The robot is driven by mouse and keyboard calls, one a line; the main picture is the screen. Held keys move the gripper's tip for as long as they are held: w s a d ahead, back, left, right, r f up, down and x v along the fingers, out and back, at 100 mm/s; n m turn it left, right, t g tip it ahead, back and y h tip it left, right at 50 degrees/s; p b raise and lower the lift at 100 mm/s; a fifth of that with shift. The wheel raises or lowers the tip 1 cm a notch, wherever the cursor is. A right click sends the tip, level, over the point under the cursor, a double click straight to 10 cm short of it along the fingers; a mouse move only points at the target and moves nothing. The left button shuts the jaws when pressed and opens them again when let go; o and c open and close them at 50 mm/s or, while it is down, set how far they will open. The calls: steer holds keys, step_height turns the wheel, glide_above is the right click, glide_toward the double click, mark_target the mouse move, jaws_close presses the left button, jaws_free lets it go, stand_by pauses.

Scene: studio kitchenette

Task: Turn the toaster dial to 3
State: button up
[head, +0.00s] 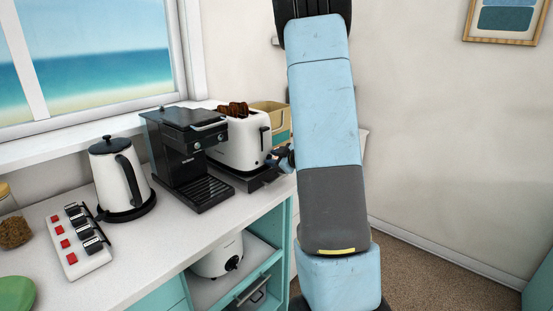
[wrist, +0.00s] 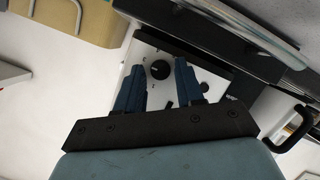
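The white toaster (head: 240,145) stands on the counter behind the coffee machine, with browned toast in its top. In the wrist view its end panel (wrist: 145,58) carries a round black dial (wrist: 160,70) with small marks around it. The marks are too small to read surely, so I cannot tell the setting. My gripper (wrist: 158,76) is open, with one blue finger on each side of the dial in the picture. The fingers look apart from it, and nothing is between them but the view of the dial. In the head view my gripper (head: 279,160) is partly hidden by my arm, beside the toaster's end.
A black coffee machine (head: 185,150) stands left of the toaster, then a kettle (head: 119,180) and a power strip (head: 76,240) with red switches. A tan box (head: 270,107) is behind the toaster. A white cooker (head: 217,258) sits on the shelf below. Floor at right is clear.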

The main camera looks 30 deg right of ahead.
jaws_close()
steer(key=shift+d, duration=0.1)
steer(key=shift+m+y, duration=0.3)
steer(key=shift+m, duration=0.3)
steer(key=shift+o, duration=1.3)
jaws_free()
